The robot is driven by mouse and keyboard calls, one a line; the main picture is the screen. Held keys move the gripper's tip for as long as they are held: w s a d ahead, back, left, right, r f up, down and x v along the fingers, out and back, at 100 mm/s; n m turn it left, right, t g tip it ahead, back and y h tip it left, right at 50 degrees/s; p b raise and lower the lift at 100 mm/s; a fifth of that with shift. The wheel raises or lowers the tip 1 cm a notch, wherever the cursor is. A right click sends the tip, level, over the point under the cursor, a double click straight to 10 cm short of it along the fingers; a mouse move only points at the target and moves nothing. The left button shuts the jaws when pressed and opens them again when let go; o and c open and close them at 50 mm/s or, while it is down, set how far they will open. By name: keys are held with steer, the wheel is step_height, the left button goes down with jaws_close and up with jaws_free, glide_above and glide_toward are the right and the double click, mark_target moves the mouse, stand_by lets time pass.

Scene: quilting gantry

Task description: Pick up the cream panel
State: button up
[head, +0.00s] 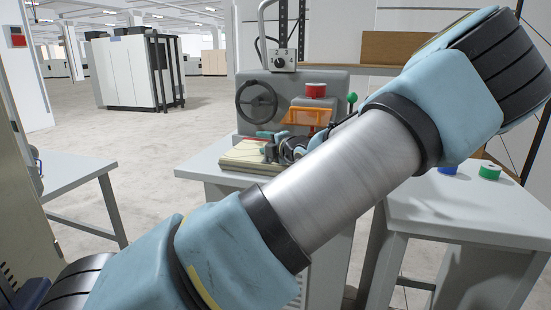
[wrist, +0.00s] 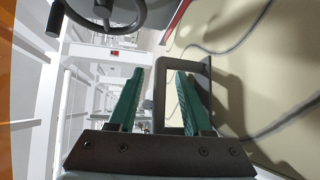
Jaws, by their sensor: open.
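The cream panel (head: 244,152) lies on top of a stack on the grey table, left of centre in the head view. In the wrist view a broad cream surface with curved grey lines (wrist: 285,60) fills the right side and looks like this panel. A dark frame-like handle (wrist: 160,95) stands at its edge, with one bar seen between my fingers; I cannot tell if they touch it. My gripper (wrist: 157,80) has green fingers and is open. In the head view my gripper (head: 267,142) is just over the stack, partly hidden by my arm.
A grey machine (head: 338,85) with a handwheel (head: 257,101), a red spool (head: 316,90) and an orange guard (head: 306,116) stands close behind the stack. A side table (head: 470,208) at right holds blue and green spools (head: 489,172). Open floor lies at the left.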

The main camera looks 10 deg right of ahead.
jaws_close()
stand_by(1.3)
